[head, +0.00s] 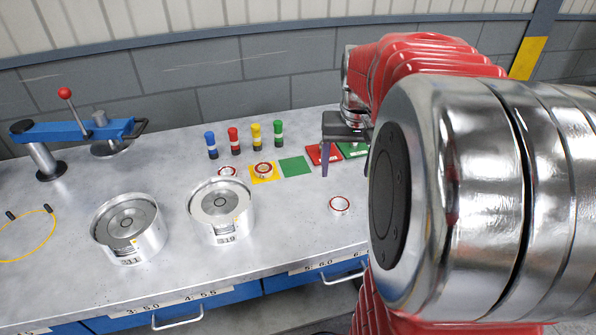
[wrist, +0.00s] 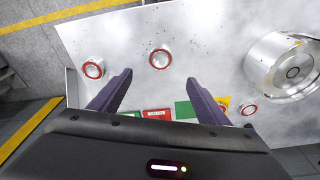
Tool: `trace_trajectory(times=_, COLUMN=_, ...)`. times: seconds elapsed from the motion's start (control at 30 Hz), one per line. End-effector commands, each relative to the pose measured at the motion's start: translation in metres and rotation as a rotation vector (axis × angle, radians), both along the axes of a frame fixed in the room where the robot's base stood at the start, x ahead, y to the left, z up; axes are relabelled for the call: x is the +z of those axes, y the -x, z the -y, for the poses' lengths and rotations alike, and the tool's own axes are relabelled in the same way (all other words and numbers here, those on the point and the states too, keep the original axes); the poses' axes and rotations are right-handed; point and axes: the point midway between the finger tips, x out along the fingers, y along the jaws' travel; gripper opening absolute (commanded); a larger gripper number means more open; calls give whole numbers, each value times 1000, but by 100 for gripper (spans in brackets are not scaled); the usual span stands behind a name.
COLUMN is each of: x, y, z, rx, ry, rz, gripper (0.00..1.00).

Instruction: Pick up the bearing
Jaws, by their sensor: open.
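Several small round bearings with red and white rings lie on the grey workbench (head: 290,225). In the head view, one bearing (head: 339,204) lies alone near the front, one (head: 227,171) lies by the silver housings and one (head: 263,169) is on a yellow square. In the wrist view, one bearing (wrist: 160,58) lies just beyond and between the fingertips, another (wrist: 93,69) is to the left, and one (wrist: 249,109) is at the right. My gripper (head: 345,168) is open and empty above the bench; its two dark fingers also show in the wrist view (wrist: 158,78).
Two silver housings (head: 128,230) (head: 221,212) stand left of the bearings. Several coloured posts (head: 233,140) stand at the back, near green (head: 295,167) and red (head: 322,154) squares. A blue lever press (head: 75,130) is at far left. My arm hides the bench's right side.

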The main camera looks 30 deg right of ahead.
Motion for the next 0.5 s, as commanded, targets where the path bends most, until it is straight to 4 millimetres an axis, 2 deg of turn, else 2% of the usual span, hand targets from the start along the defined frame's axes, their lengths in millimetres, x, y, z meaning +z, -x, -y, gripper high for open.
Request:
trace_trajectory(times=0.3, x=-2, y=0, z=0, rx=1, ry=0, rz=0, gripper=70)
trace_trajectory(times=0.5, x=-22, y=-3, z=1, rx=1, ry=-1, rz=-2, gripper=70)
